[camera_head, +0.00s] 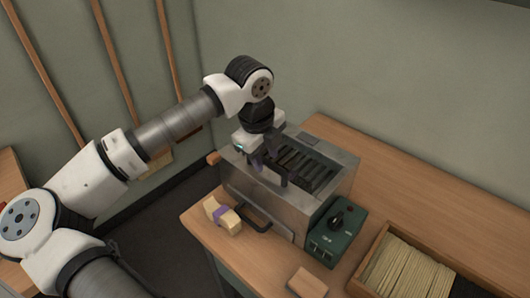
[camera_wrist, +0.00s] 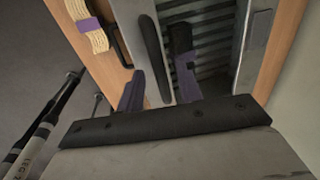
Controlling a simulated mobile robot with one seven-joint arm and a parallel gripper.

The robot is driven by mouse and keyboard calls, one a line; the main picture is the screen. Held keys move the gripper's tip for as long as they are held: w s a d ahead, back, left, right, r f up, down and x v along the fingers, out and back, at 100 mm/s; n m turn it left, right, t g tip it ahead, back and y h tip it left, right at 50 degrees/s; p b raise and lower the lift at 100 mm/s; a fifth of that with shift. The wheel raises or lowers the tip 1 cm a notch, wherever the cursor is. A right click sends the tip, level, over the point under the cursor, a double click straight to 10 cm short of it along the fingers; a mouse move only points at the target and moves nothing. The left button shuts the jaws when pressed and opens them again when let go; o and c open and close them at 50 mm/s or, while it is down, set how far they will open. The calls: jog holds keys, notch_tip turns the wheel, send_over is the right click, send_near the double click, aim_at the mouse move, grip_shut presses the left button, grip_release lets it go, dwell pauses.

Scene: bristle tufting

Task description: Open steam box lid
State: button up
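The steam box (camera_head: 265,205) is a grey metal box on the wooden bench, with dark slats (camera_head: 307,168) on its top. In the wrist view the slats (camera_wrist: 215,45) lie to the right of a dark elongated bar (camera_wrist: 150,45), which looks like a handle. My gripper (camera_head: 271,172) is over the box top, pointing down. In the wrist view my gripper (camera_wrist: 160,50) has its purple-and-dark fingers apart, with the bar showing between them. I cannot tell whether the fingers touch it. The lid's outline is partly hidden by my gripper, and I cannot tell how far it is open.
A green control box (camera_head: 338,230) with a black knob adjoins the steam box on the right. A black handle (camera_head: 248,213) is on the front. A purple-banded bristle bundle (camera_head: 221,215) lies in front. A wooden tray of bristles (camera_head: 364,293) and a block (camera_head: 307,282) are nearby.

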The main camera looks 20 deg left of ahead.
jog(key=shift+c, duration=0.4)
grip_shut()
jog(key=shift+w+r, duration=0.1)
jog(key=shift+r, duration=0.05)
